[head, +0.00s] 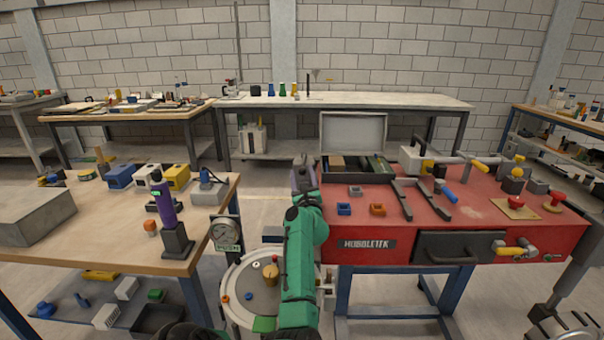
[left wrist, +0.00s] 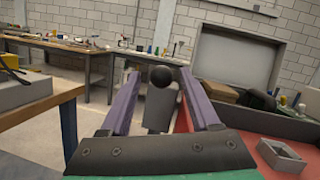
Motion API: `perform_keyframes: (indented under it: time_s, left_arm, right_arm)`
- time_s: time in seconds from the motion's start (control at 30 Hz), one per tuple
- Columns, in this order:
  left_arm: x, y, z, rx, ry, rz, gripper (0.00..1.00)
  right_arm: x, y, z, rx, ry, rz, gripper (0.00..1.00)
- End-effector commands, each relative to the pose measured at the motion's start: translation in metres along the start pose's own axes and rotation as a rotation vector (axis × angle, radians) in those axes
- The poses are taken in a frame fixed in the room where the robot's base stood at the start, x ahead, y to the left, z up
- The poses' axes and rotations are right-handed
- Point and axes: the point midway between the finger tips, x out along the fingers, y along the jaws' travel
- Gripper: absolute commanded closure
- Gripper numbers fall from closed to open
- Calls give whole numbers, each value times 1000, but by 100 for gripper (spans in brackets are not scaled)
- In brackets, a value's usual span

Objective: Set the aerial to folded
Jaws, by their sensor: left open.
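My left gripper (head: 304,168) is at the end of the green arm, over the left end of the red workbench (head: 460,212). In the left wrist view its two purple fingers (left wrist: 158,84) are spread apart. A black ball (left wrist: 161,76) above a dark grey piece (left wrist: 158,112) shows between them; I cannot tell whether it is the aerial's tip or whether it touches a finger. In the head view the gripper covers that spot. No part is clearly recognisable as the aerial. A thin upright rod (head: 237,45) shows by the back wall.
An open grey case (head: 353,135) stands just right of the gripper. Blue and orange square pieces (head: 377,209) lie on the red bench. A wooden bench (head: 95,252) with a purple-handled lever (head: 165,205) and a gauge (head: 224,233) is to the left.

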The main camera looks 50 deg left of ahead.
Motion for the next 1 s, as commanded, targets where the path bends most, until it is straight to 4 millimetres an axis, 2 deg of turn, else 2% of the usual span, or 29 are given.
perform_keyframes:
  time_s: [0.07,0.2,0.33,0.9,1.0]
  left_arm:
    - [-16,-1,1,1,5,-1,37]
    - [-47,0,-2,0,5,1,37]
    - [-62,1,-2,0,4,2,37]
    - [-64,1,-1,0,3,1,37]
    - [-61,-2,7,-1,2,1,37]
  right_arm:
    - [-7,1,-1,0,0,1,16]
    - [-8,1,-1,0,0,1,16]
    - [-7,1,-1,0,1,1,16]
    - [-7,0,-2,0,2,0,16]
    - [-15,-1,-3,1,3,-2,16]
